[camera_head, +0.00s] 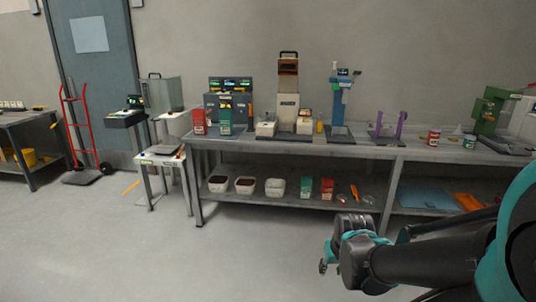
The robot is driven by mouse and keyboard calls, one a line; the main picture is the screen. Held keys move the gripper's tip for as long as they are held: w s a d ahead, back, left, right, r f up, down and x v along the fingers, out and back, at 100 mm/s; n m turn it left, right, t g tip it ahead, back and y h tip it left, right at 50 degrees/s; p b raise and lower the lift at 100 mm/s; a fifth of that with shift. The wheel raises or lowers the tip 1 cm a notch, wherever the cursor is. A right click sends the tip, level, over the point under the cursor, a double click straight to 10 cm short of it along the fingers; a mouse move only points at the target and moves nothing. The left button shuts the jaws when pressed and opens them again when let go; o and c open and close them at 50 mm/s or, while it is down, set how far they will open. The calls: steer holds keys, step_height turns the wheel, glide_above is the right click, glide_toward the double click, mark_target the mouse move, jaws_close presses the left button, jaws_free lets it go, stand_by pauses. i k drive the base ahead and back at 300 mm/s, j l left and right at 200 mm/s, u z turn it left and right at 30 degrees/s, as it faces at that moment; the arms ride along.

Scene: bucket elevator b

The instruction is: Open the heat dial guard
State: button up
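I cannot make out the heat dial guard at this size, nor whether it is open. Several machines stand along the back workbench (300,143), any of which could bear a dial. They include a dark grey unit with green displays (230,85), a tall cream and brown machine (288,93), a blue upright device (336,102), a purple frame (389,127) and a green machine (489,110). My gripper (328,262) is at the lower right, in front of the bench and below its top, well apart from the machines. Its fingers are too small and partly hidden to read.
A lower shelf holds white tubs (275,187), boxes and a blue tray (429,198). At left are a small stand (160,158), a red hand truck (82,130), a grey door (95,40) and another table (28,120). The floor in front is clear.

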mark_target(268, 115)
steer(key=i+u, duration=0.1)
steer(key=i, duration=0.7)
steer(key=i+l+u, duration=0.1)
steer(key=i, duration=0.7)
steer(key=l, duration=0.1)
